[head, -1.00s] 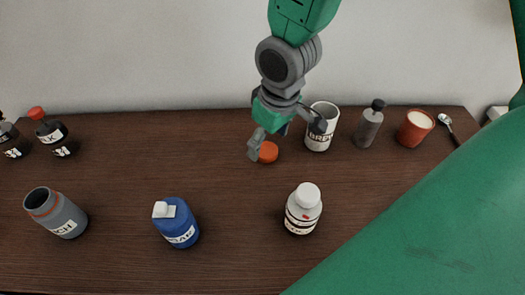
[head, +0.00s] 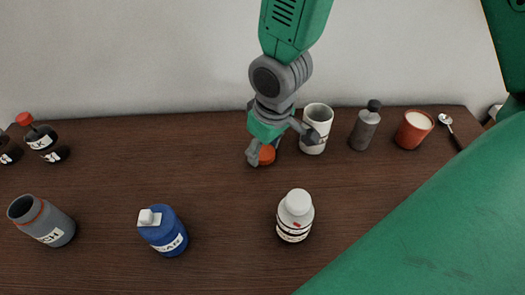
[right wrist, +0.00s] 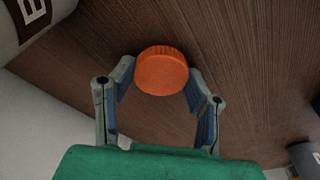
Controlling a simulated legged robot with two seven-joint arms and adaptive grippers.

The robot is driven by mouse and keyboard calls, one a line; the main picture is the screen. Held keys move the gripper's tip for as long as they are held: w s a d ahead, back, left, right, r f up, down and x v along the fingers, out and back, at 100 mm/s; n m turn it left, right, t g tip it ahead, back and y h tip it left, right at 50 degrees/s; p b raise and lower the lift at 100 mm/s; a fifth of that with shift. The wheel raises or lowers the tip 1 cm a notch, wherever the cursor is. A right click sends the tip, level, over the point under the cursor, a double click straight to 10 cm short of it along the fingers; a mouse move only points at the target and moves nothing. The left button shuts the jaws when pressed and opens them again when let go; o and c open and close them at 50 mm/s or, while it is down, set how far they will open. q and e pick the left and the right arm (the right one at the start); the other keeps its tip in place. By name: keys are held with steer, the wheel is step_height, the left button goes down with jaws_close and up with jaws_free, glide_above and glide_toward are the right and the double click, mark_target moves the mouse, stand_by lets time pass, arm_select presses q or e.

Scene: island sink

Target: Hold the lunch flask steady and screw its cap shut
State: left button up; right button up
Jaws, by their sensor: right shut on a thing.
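The grey lunch flask (head: 52,226) stands at the left front of the dark counter in the head view, its mouth open and an orange ring below the rim. Part of its label shows. The orange cap (head: 267,154) is near the back edge, well to the right of the flask. My right gripper (head: 264,149) is shut on this cap at the counter. In the right wrist view the round, ridged cap (right wrist: 161,72) sits between the two fingertips (right wrist: 160,82). My left gripper is not in view.
A white mug (head: 316,140) stands close right of my right gripper. A grey bottle (head: 365,130), a terracotta cup (head: 414,130) and a spoon (head: 448,127) follow. A blue bottle (head: 165,232) and a white bottle (head: 295,218) stand in front; dark red-capped bottle (head: 42,138) back left.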

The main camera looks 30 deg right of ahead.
mark_target(262, 152)
steer(key=shift+s+a, duration=0.1)
steer(key=shift+a, duration=0.15)
steer(key=shift+c, duration=0.3)
steer(key=shift+a+r, duration=0.2)
steer(key=shift+a, duration=0.1)
steer(key=r, duration=0.1)
steer(key=r+p, duration=0.1)
steer(key=r, duration=0.2)
steer(key=shift+a+r+p, duration=0.3)
steer(key=shift+a+r, duration=0.1)
steer(key=r, duration=0.2)
steer(key=d+r+p, duration=0.1)
steer(key=r, duration=0.1)
steer(key=shift+d, duration=0.1)
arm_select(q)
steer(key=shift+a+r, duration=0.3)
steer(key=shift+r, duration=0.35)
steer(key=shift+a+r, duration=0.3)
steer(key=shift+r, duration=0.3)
arm_select(e)
steer(key=shift+a+r, duration=0.4)
steer(key=shift+r, duration=0.1)
